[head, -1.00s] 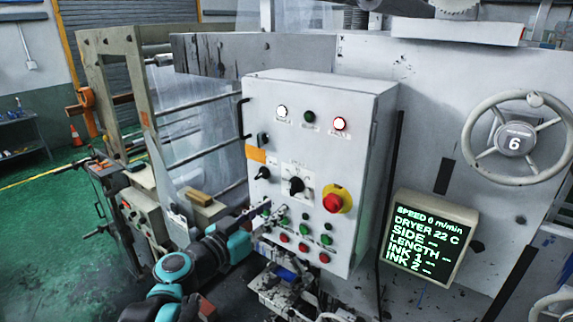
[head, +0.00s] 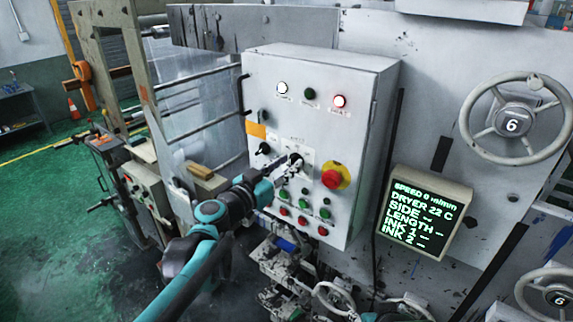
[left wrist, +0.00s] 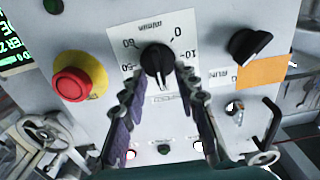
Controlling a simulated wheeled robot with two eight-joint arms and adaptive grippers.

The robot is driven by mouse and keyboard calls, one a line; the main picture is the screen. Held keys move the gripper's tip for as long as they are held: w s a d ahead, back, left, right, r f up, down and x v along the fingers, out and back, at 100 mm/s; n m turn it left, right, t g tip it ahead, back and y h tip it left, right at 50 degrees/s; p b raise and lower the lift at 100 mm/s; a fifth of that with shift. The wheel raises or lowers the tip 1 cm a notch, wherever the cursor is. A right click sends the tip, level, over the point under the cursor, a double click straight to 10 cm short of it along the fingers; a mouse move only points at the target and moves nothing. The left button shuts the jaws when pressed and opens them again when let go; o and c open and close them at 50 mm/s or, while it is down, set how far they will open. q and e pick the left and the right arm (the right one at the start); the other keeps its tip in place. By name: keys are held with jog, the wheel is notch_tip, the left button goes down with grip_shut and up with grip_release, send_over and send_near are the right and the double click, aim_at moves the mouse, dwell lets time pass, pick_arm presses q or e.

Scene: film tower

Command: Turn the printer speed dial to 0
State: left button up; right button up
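The speed dial (head: 294,160) is a black knob on a white plate on the grey control box; the left gripper partly covers it in the head view. In the left wrist view the dial (left wrist: 157,60) shows upside down, with 0, 10, 50 and 60 marks around it. My left gripper (left wrist: 161,76) is open, its two purple-padded fingers on either side of the knob's lower part; contact cannot be told. It also shows at the box in the head view (head: 288,170). The screen (head: 428,215) reads speed 0 m/min. My right gripper is not seen.
A red emergency button (head: 333,179) on a yellow base sits right of the dial. Another black knob (head: 263,148) is to its left, and green and red buttons (head: 303,210) are below. A handwheel (head: 515,118) is at the right.

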pick_arm(q)
grip_shut()
jog(key=shift+n, duration=0.4)
jog(key=shift+w+a+f+n+b, duration=0.2)
jog(key=shift+n+b, duration=0.9)
jog(key=shift+n, duration=3.25)
jog(key=shift+s+d+f+n+b, duration=0.1)
jog(key=shift+f+n+b, duration=0.65)
jog(key=shift+n, duration=3.65)
jog(key=shift+w+a+r+n+b, duration=0.15)
jog(key=shift+n+b, duration=1.3)
jog(key=shift+n, duration=2.9)
jog(key=shift+f, duration=0.1)
grip_release()
